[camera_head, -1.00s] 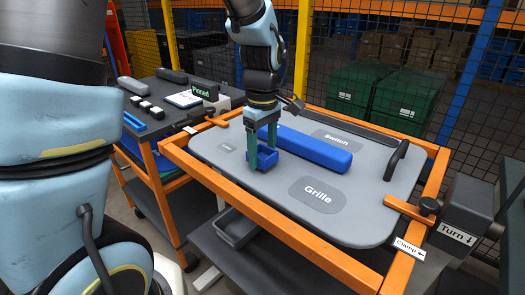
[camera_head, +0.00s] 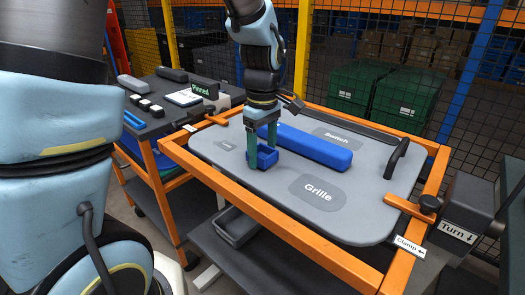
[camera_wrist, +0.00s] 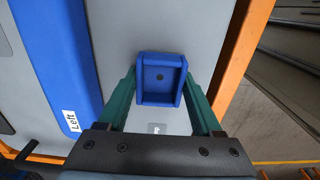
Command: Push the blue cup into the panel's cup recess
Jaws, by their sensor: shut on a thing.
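The blue cup (camera_head: 262,158) is a small open box shape at the left part of the grey panel (camera_head: 355,205). My gripper (camera_head: 263,155) points down with its green fingers on either side of the cup, shut on it. In the wrist view the cup (camera_wrist: 161,82) sits between the two fingers, its open inside facing the camera. The cup is at the panel surface; whether it is seated in a recess is hidden beneath it. A pale label (camera_wrist: 158,128) lies on the panel near the cup.
A long blue bar (camera_head: 315,148) marked "Left" lies close beside the cup. Grey patches on the panel read "Grille" (camera_head: 318,192) and "Switch" (camera_head: 343,139). An orange frame (camera_head: 270,225) with clamps (camera_head: 415,207) surrounds the panel. A side table (camera_head: 150,100) holds small parts.

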